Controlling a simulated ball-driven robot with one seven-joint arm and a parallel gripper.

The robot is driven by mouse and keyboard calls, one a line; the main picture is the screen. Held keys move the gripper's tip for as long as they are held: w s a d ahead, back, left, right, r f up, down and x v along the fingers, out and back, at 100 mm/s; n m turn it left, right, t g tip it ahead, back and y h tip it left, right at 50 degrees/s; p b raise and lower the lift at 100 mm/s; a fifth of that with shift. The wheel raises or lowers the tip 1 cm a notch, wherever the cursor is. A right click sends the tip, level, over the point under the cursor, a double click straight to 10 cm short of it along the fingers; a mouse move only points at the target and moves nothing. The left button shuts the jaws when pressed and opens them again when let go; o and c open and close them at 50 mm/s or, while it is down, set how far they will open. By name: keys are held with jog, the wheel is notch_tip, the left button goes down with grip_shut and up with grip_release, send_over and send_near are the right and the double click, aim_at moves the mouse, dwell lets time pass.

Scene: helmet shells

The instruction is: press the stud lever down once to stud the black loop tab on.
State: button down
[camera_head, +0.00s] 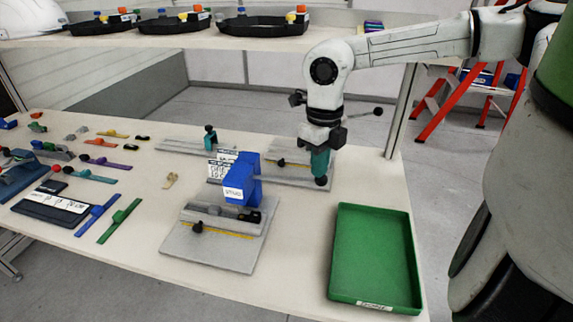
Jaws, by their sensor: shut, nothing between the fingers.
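A blue press (243,180) with a white label that seems to read "STUD" stands on a grey fixture plate (185,245) near the middle of the table. A small black piece (253,217) lies in the fixture at its foot; I cannot tell if it is the loop tab. My gripper (321,145) is behind and right of the blue press, pointing down over a teal press (321,164). It is shut and empty; its fingertips are hard to make out, and I cannot tell whether they touch anything.
An empty green tray (375,260) lies at the table's front right. Colored straps and small parts (100,185) cover the left side. Another fixture (190,147) stands behind. A shelf (190,43) above holds black trays. Bare tabletop shows left of the blue press.

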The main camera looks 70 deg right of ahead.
notch_tip(320, 180, up, 9)
jog(key=p, duration=0.5)
dwell(0.5)
jog(key=shift+r, duration=0.1)
dwell(0.4)
